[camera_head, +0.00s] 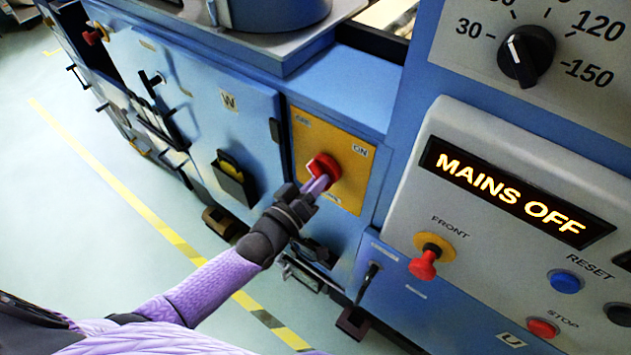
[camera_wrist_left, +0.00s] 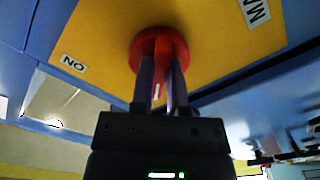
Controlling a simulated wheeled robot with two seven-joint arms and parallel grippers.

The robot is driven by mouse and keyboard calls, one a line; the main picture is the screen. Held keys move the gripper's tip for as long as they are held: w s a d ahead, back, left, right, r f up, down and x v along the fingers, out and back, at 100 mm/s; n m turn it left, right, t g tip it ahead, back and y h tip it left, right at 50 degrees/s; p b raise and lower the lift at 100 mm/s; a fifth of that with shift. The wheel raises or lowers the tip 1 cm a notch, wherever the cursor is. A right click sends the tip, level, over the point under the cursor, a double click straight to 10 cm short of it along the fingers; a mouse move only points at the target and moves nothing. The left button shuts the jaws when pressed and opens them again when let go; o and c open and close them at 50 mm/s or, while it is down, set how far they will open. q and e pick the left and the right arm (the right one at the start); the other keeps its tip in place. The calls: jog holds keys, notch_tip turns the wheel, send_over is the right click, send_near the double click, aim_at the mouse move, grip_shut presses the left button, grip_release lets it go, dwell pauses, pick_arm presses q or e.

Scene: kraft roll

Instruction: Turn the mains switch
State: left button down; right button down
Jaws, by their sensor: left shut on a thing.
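The mains switch (camera_head: 325,167) is a red rotary knob on a yellow plate (camera_head: 345,194) set in the blue machine front. The plate has an "ON" label at its upper right and another small label at its upper left. My left gripper (camera_head: 318,183) is shut on the red knob. In the left wrist view the knob (camera_wrist_left: 159,42) has its raised grip between the two fingers of the left gripper (camera_wrist_left: 160,88). The display (camera_head: 510,195) on the right panel reads "MAINS OFF". My right gripper is not in view.
The grey panel at right carries a red FRONT knob (camera_head: 424,264), a blue RESET button (camera_head: 565,281) and a red STOP button (camera_head: 542,328). A black dial (camera_head: 527,56) is above. A lever (camera_head: 367,284) stands below the yellow plate. Open floor (camera_head: 90,220) lies at left.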

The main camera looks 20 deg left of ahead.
pick_arm(q)
jog(key=shift+n, duration=0.6)
jog(key=c, duration=0.6)
grip_release()
jog(key=p+v, duration=0.1)
jog(key=v, duration=0.9)
